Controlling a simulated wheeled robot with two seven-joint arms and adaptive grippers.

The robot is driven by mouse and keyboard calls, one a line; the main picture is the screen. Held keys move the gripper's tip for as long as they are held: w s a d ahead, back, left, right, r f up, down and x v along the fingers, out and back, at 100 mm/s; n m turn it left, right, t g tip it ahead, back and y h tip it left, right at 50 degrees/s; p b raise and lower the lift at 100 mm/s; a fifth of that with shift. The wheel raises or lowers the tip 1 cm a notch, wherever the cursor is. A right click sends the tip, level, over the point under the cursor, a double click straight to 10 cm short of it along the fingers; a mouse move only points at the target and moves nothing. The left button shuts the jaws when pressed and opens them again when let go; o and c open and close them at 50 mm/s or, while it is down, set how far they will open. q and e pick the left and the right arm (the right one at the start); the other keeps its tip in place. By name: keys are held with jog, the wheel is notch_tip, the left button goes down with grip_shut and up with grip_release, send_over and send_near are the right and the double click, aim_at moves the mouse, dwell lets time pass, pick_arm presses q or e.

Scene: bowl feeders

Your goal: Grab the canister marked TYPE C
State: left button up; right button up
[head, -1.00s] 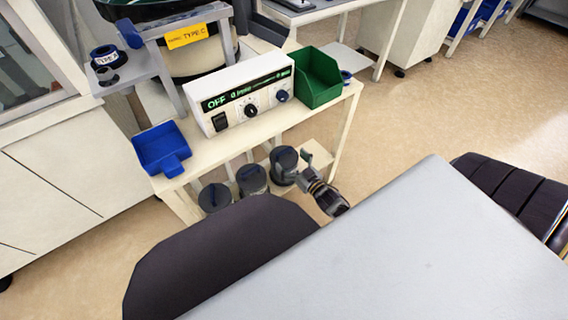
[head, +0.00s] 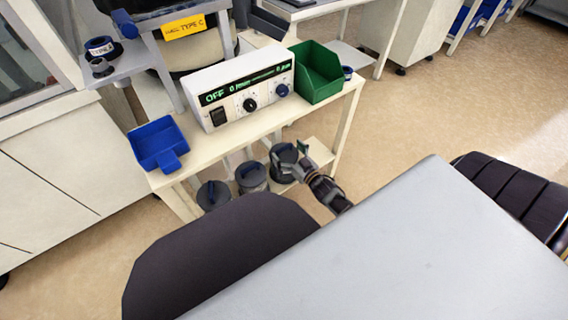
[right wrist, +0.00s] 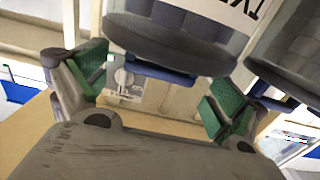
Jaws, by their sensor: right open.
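Three grey canisters with blue handles stand in a row on the lower shelf: a left one (head: 213,195), a middle one (head: 251,177) and a right one (head: 284,155). No label on them is readable in the head view. My right gripper (head: 299,160) is open, right at the right-hand canister. In the right wrist view, a grey canister (right wrist: 178,38) with a blue handle is just beyond the open green-padded fingers (right wrist: 155,90). Its white label is cut off, with only a letter or two showing. A second canister (right wrist: 292,58) is beside it. My left gripper is not in view.
Above the canisters is a cream bench (head: 240,140) holding a control box (head: 240,90), a blue scoop-like tray (head: 158,145) and a green bin (head: 316,75). A yellow TYPE C sign (head: 184,27) hangs on the machine behind. Open floor lies to the right.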

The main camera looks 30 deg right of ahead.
jog(key=shift+w+a+b, duration=0.1)
jog(key=shift+w+b, duration=0.3)
jog(key=shift+w, duration=0.7)
jog(key=shift+c, duration=0.4)
jog(key=shift+c, duration=1.2)
jog(key=shift+r, duration=0.1)
jog(key=c, duration=1.8)
jog(key=shift+r, duration=0.1)
